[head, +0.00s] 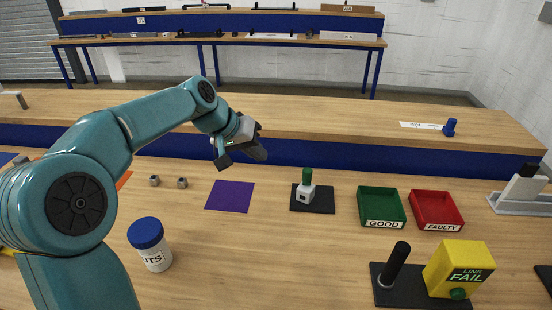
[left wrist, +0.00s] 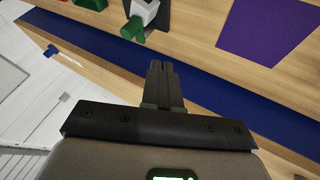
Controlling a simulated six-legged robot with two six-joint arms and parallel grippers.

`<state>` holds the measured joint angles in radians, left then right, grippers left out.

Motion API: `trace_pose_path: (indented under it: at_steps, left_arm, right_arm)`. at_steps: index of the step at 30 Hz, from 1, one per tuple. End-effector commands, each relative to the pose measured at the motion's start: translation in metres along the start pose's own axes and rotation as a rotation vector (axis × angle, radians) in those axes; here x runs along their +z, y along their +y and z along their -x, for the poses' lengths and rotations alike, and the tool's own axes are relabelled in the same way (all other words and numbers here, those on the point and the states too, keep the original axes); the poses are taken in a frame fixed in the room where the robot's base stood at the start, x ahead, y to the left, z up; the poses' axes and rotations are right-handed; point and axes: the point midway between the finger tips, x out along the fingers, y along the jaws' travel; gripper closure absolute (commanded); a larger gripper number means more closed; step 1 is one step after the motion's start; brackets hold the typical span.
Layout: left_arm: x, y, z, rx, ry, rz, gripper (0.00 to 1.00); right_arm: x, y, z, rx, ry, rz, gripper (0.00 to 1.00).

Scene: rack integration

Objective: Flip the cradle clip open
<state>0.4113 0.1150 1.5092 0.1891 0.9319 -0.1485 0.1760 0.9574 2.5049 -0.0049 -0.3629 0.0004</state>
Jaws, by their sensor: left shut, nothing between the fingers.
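No part is marked as the cradle clip. A light grey holder with an upright black piece (head: 524,187) stands at the right edge in the head view, partly cut off. A small white block with a green top (head: 305,191) stands on a black base (head: 322,203) near the middle; it also shows at the top of the left wrist view (left wrist: 146,12). I cannot tell which of these is the cradle. My left gripper (head: 258,153) is shut and empty, in the air left of the white block. Its closed fingers show in the left wrist view (left wrist: 162,84). My right gripper is out of view.
A green GOOD tray (head: 368,193) and a red FAULTY tray (head: 447,200) lie right of centre. A yellow LINK FAIL box (head: 450,262) with a black post stands in front. A blue-lidded jar (head: 155,260), two nuts and a purple mat (head: 230,196) are left. Front centre is clear.

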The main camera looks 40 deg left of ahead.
Motion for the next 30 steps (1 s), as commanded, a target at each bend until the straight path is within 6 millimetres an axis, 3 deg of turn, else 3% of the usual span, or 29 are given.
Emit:
trace_pose_path:
  at_steps: [13,19,30]
  left_arm:
    - [-0.001,0.002,-0.097,0.001,-0.006,-0.001,1.0]
    - [-0.002,0.03,-0.106,0.002,-0.004,-0.003,1.0]
    - [-0.002,0.037,-0.11,0.0,-0.002,0.0,1.0]
  right_arm:
    - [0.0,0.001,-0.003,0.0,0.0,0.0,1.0]
    - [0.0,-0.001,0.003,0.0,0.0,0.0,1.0]
    - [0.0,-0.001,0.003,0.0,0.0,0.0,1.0]
